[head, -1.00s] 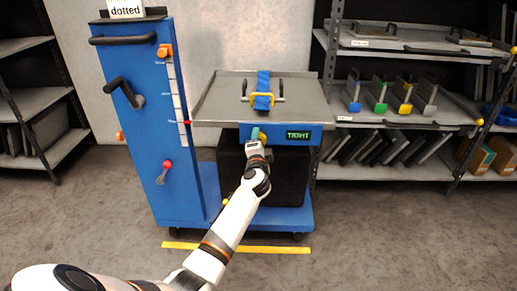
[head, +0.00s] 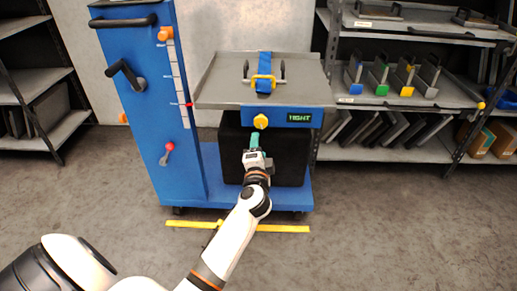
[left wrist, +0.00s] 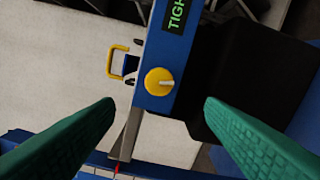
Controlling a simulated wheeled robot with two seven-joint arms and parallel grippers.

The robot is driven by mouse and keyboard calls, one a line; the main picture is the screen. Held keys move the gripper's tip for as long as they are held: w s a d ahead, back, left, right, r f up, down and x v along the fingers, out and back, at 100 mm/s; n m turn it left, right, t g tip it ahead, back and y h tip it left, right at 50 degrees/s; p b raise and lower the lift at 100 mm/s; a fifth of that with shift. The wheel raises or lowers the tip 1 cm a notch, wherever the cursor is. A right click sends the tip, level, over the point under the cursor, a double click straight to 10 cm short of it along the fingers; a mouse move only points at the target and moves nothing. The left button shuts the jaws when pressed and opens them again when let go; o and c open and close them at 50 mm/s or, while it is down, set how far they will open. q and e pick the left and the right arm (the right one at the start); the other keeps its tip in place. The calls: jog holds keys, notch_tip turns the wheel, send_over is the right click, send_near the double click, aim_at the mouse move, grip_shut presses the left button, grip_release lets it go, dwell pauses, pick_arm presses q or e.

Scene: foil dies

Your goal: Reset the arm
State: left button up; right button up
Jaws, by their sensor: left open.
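My left arm reaches up the middle of the head view. Its left gripper (head: 254,142) is below and in front of the yellow knob (head: 260,121), apart from it. In the left wrist view the green fingers of the left gripper (left wrist: 158,120) are spread wide with nothing between them. The yellow knob (left wrist: 159,81) sits beyond the fingertips on the blue panel. A green display beside the knob reads "TIGHT" (head: 299,118). My right gripper is not in view.
Shelves (head: 400,97) with coloured dies stand at the right. A yellow floor line (head: 285,229) lies before the cart. Open floor is around my arm.

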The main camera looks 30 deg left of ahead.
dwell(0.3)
